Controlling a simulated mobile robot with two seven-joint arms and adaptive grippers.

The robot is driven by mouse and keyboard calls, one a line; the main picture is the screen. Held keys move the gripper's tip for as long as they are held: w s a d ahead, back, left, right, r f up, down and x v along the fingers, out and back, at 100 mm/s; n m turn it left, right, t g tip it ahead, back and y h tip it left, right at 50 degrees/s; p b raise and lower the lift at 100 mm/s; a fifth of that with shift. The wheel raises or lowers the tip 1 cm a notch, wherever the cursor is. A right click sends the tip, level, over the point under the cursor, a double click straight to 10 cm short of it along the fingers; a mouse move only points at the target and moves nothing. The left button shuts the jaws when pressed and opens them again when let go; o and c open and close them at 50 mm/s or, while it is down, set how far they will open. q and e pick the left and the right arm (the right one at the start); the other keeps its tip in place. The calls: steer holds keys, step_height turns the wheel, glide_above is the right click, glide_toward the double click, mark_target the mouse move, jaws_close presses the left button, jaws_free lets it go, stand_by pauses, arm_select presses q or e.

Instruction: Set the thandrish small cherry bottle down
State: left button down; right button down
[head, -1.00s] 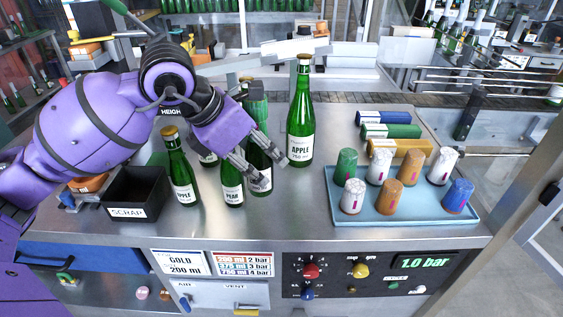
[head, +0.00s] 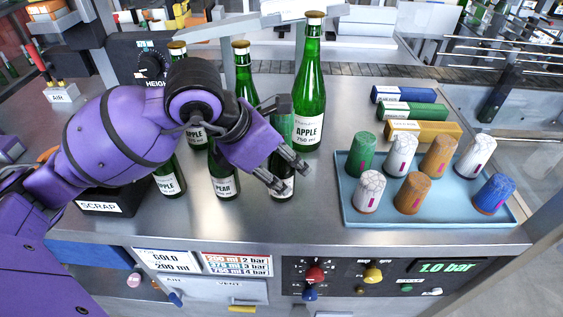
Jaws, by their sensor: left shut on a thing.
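My left gripper (head: 290,172) is shut on a small dark green bottle (head: 282,189). The bottle is upright, in front of the big apple bottle, with its upper part mostly behind the fingers. Its white label is partly covered, so I cannot read its name. Its base is at or very near the steel worktop (head: 310,222); I cannot tell whether it touches. My right gripper is not in view.
A pear bottle (head: 223,184) and a small apple bottle (head: 168,182) stand to the left. The 750 ml apple bottle (head: 310,95) stands behind. A blue tray (head: 425,217) of capsules is at right. The scrap bin (head: 100,208) is at left.

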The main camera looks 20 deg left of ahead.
arm_select(q)
steer(key=shift+d+r, duration=0.1)
steer(key=shift+r, duration=0.1)
steer(key=shift+d+f, duration=0.2)
steer(key=shift+f, duration=0.1)
steer(key=c, duration=1)
jaws_free()
steer(key=shift+a, duration=0.1)
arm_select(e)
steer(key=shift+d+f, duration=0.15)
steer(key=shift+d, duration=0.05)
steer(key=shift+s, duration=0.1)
